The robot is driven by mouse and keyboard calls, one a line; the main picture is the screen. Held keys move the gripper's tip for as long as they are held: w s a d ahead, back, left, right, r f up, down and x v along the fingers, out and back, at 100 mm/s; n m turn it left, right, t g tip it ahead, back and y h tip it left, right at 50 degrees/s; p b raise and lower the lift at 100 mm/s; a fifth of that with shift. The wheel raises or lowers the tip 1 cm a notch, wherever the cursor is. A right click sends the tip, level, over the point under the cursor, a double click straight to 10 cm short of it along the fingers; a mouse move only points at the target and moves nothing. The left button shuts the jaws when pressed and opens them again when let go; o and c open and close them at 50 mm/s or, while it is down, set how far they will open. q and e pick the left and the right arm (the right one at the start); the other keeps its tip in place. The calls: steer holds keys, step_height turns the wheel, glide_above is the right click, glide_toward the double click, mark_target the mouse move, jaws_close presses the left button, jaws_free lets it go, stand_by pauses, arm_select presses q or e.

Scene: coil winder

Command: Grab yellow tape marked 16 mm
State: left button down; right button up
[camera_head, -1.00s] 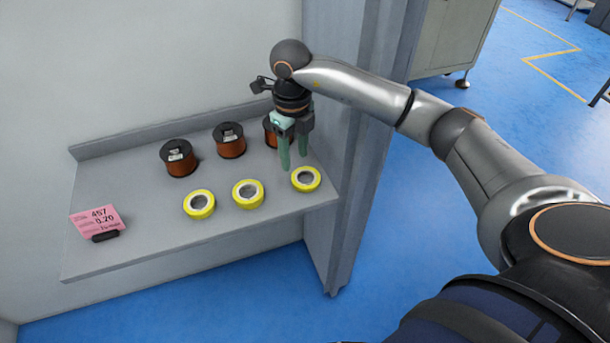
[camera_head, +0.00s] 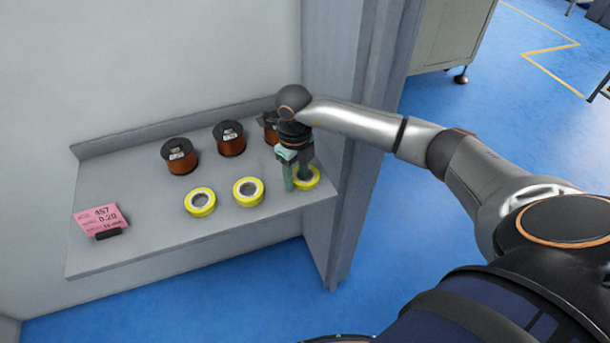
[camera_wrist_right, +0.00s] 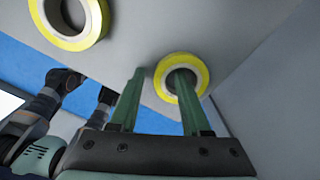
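Three yellow tape rolls lie flat in a row near the shelf's front edge: a left one (camera_head: 200,211), a middle one (camera_head: 248,201) and a right one (camera_head: 312,184). No 16 mm marking is readable on any. My right gripper (camera_head: 298,184) points down at the right roll, its green fingers apart. In the right wrist view, the gripper (camera_wrist_right: 158,72) has one finger over the hole of a tape roll (camera_wrist_right: 202,70) and the other outside its ring on the left. Contact with the roll is unclear. My left gripper is not in view.
Copper wire spools stand behind the tapes: left (camera_head: 180,162), middle (camera_head: 229,143) and a right one (camera_head: 270,133) partly hidden by my gripper. A pink card (camera_head: 98,218) stands at the left of the grey shelf (camera_head: 150,240). A grey upright panel (camera_head: 335,140) closes the right side.

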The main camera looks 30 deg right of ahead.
jaws_close()
steer(key=shift+r, duration=0.1)
stand_by(0.5)
